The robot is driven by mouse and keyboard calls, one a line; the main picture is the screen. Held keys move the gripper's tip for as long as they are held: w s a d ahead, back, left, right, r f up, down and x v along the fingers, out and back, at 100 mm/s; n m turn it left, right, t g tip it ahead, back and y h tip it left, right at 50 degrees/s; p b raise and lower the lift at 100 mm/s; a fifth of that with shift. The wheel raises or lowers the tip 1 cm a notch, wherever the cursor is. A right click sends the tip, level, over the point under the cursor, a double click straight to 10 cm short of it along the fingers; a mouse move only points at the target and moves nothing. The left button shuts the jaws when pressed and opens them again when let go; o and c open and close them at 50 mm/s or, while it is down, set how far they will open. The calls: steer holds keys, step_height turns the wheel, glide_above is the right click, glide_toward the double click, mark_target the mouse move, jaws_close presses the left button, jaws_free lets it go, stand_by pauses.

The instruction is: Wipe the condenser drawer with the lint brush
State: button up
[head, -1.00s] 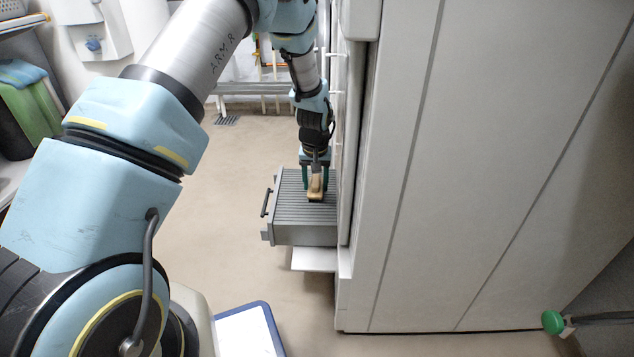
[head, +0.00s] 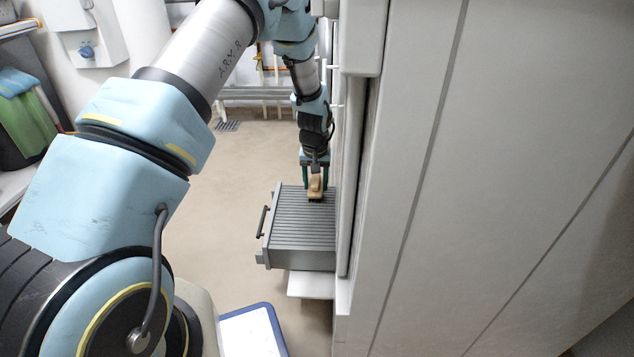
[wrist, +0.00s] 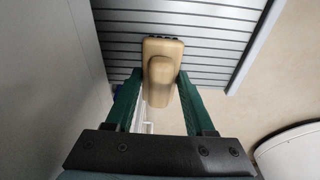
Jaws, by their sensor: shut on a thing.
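The condenser drawer (head: 298,232) is a grey box with a ribbed top and a dark handle, pulled out from the pale appliance's side. Its ribbed surface fills the top of the wrist view (wrist: 218,48). My gripper (head: 315,184) points down over the far part of the drawer. It is shut on the lint brush (wrist: 161,68), a tan wooden block with a raised grip and dark bristles beneath. The brush also shows in the head view (head: 315,190), at the ribbed top. The bristles are mostly hidden, so contact is hard to tell.
The tall pale appliance (head: 450,200) stands close on the right of my gripper. A white flap (head: 311,285) sticks out below the drawer. A blue-edged white panel (head: 250,332) is at the bottom. The beige floor (head: 225,205) left of the drawer is clear.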

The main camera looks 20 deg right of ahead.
step_height(320, 180, up, 3)
steer(key=shift+s+r+p, duration=0.1)
steer(key=shift+p, duration=0.2)
step_height(320, 180, up, 5)
steer(key=p, duration=0.4)
steer(key=shift+r+p, duration=0.1)
steer(key=shift+p, duration=0.2)
